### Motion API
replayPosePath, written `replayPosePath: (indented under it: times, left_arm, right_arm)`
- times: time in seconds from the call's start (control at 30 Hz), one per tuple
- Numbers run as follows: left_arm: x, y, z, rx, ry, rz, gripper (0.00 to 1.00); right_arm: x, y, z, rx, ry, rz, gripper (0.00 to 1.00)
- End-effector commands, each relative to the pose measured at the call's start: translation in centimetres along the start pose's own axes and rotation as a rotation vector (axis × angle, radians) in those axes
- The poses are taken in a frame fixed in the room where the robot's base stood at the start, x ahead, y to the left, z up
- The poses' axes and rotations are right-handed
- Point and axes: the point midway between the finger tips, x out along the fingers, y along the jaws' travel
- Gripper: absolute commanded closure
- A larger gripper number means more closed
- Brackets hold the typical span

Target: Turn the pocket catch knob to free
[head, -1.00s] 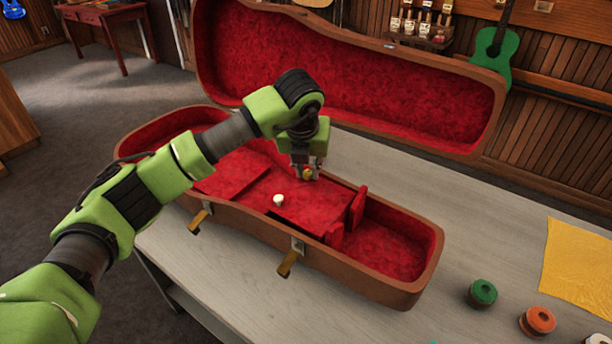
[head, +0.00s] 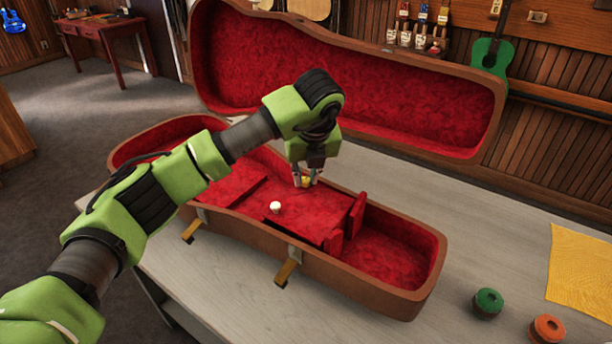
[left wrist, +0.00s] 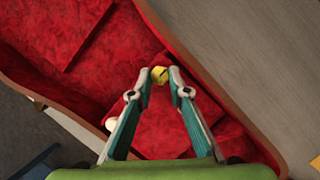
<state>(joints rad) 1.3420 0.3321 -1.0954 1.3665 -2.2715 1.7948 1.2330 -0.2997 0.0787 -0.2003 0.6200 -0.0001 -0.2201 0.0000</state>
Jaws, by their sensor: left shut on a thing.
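The pocket catch knob is a small yellow knob (left wrist: 159,75) with a dark line on it, on the red pocket lid (head: 300,218) inside the open ukulele case (head: 365,283). My left gripper (head: 304,183) reaches down over the lid. In the left wrist view, the tips of my left gripper (left wrist: 160,82) are on both sides of the knob, shut on it. The knob (head: 306,181) shows partly between the fingers in the head view. A small white knob (head: 275,207) stands on the same lid, nearer the front. My right gripper is not in view.
The case lid (head: 350,85) stands open behind. Red upright dividers (head: 355,215) stand right of the pocket lid. Brass latches (head: 287,272) hang at the front. Green (head: 487,303) and orange (head: 547,330) round pieces and a yellow cloth (head: 580,270) lie on the table's right.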

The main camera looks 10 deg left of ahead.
Motion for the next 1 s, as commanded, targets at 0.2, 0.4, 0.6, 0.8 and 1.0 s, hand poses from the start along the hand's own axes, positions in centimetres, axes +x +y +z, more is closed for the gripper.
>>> replayPosePath:
  times: [0.2,0.4,0.6,0.8,1.0]
  left_arm:
    - [0.0,0.0,0.0,0.000,0.000,-0.001,0.65]
    - [0.0,0.0,0.0,0.001,0.000,-0.001,0.65]
    - [-0.4,0.0,0.1,0.001,-0.001,-0.001,0.65]
    - [-3.5,-0.1,0.1,0.003,-0.004,-0.004,0.65]
    - [-7.8,-0.1,0.1,0.002,-0.004,-0.004,0.65]
  right_arm:
    - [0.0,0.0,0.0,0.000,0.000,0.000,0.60]
    - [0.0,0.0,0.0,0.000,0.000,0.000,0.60]
    - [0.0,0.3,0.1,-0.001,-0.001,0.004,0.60]
    - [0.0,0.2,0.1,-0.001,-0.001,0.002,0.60]
    - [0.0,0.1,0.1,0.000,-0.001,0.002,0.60]
